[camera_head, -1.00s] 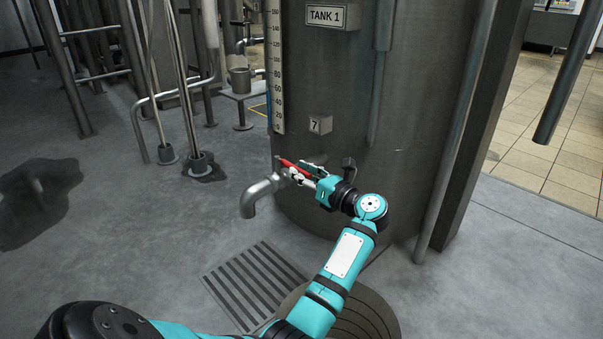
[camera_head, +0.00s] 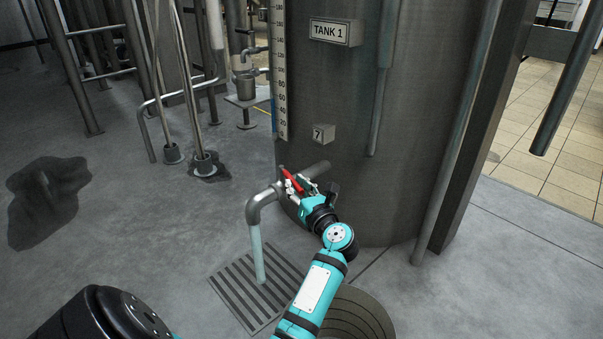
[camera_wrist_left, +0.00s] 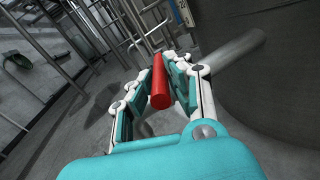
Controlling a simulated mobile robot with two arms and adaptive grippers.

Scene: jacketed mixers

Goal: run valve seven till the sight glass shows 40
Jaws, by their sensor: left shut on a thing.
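The red handle of valve seven (camera_head: 292,181) sits on the outlet pipe low on Tank 1 (camera_head: 345,90), below the "7" plate (camera_head: 322,134). My left gripper (camera_head: 300,187) is shut on this handle; the left wrist view shows the red handle (camera_wrist_left: 160,85) between the fingers (camera_wrist_left: 158,78). A pale stream of liquid (camera_head: 257,252) runs from the downturned spout (camera_head: 254,208). The sight glass scale (camera_head: 281,75) stands on the tank's left side, with blue showing along its lower part; its exact level is too small to read. My right gripper is out of view.
The stream falls onto a floor grate (camera_head: 235,297). A round ribbed floor cover (camera_head: 350,318) lies beside it. Vertical pipes (camera_head: 204,163) and a dark wet patch (camera_head: 45,200) are at the left. Another pipe (camera_head: 455,140) stands right of the tank.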

